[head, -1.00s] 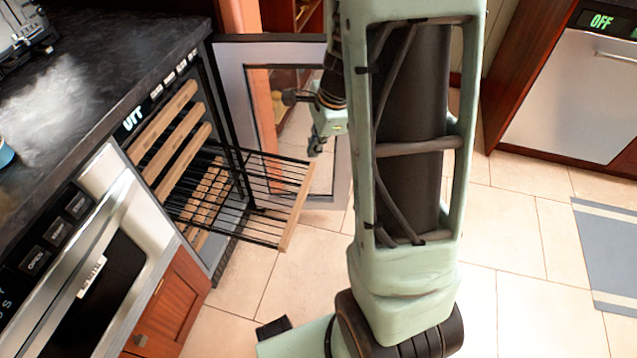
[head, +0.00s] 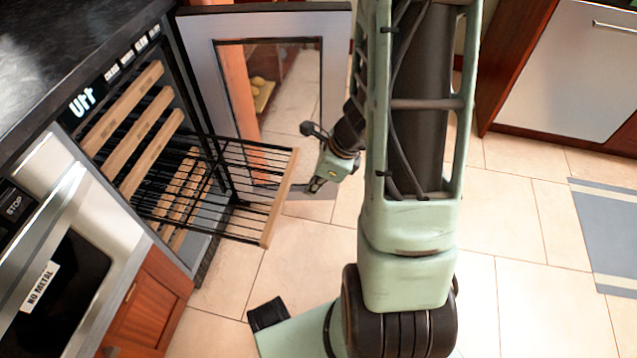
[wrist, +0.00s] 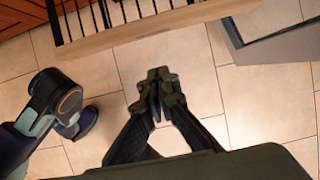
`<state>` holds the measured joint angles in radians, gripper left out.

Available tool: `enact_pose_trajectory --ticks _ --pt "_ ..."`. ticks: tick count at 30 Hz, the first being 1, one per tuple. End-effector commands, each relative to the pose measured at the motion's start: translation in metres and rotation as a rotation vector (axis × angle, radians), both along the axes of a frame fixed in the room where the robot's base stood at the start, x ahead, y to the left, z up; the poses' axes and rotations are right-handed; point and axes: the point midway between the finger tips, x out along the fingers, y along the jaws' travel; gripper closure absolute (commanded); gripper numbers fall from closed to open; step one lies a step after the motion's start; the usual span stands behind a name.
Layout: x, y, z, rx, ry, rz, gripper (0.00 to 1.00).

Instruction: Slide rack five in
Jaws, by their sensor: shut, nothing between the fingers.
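The pulled-out rack (head: 230,195) sticks out of the open wine cooler on the left, with black wires and a wooden front bar (head: 279,200). In the wrist view the wooden bar (wrist: 150,28) crosses the top, with black wires behind it. My gripper (head: 314,187) is shut and empty, just right of the rack's front bar in the head view. In the wrist view my gripper (wrist: 157,75) points toward the bar, with floor showing between them. They look apart. I cannot tell which rack number this is.
Other racks with wooden fronts (head: 145,135) sit inside the cooler. Its glass door (head: 335,90) stands open behind the rack. A microwave (head: 65,290) is at lower left, under a dark counter (head: 80,45).

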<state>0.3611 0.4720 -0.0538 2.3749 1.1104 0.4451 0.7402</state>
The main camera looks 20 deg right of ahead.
Motion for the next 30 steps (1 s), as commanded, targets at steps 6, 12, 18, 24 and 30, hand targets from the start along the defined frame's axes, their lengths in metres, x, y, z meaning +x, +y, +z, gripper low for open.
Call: enact_pose_trajectory --ticks 6,12,18,24,30 --pt "0.015 0.020 -0.020 -0.001 -0.002 0.006 1.00" --pt "0.027 0.035 -0.020 -0.001 -0.001 0.001 1.00" --pt "0.029 0.039 -0.020 -0.001 -0.001 0.001 1.00" --pt "0.029 0.039 -0.020 -0.001 -0.001 0.001 1.00" --pt "0.033 0.045 -0.019 0.000 -0.001 0.002 1.00"
